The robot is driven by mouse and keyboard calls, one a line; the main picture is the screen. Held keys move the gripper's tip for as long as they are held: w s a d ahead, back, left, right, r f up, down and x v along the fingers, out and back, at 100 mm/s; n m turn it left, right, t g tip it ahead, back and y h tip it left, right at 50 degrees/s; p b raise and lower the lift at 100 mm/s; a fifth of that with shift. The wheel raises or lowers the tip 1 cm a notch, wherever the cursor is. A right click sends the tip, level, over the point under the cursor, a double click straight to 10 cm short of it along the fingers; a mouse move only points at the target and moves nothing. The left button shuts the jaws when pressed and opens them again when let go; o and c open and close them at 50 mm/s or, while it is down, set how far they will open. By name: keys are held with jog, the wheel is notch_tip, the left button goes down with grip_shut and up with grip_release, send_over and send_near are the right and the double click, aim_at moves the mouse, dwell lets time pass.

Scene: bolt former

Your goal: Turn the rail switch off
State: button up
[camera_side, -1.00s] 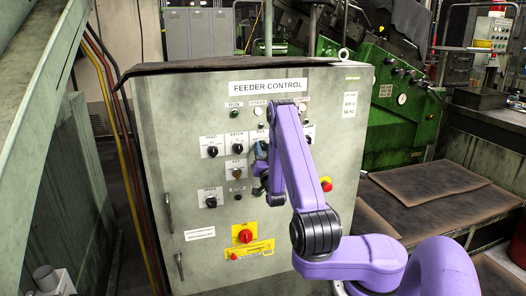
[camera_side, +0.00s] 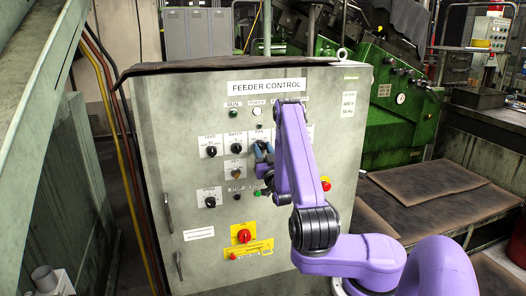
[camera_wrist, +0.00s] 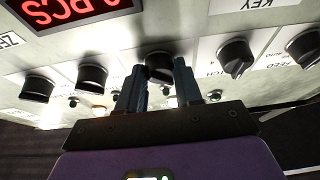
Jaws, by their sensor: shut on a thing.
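The rail switch is a black rotary knob (camera_wrist: 160,66) on a white plate, in the upper middle of the wrist view. In the side view its plate, with a label that seems to read RAIL (camera_side: 260,134), shows in the top row of the cabinet front; the knob itself is mostly hidden by my gripper. My gripper (camera_wrist: 158,74) has its two blue-grey fingers on either side of this knob and is shut on it. The gripper (camera_side: 262,150) also shows in the side view at the panel face. The knob's exact pointer direction is hidden.
The grey cabinet (camera_side: 155,150) carries other knobs close by, such as the batch knob (camera_side: 238,149) and the feed knob (camera_side: 212,152). A red rotary switch (camera_side: 244,236) sits lower down. In the wrist view, a red display (camera_wrist: 70,10) and neighbouring knobs (camera_wrist: 235,58) flank the fingers.

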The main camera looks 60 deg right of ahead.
jog(key=o, duration=1)
jog(key=shift+o, duration=0.2)
jog(key=v, duration=0.7)
jog(key=shift+s+a, duration=0.15)
jog(key=shift+f, duration=0.1)
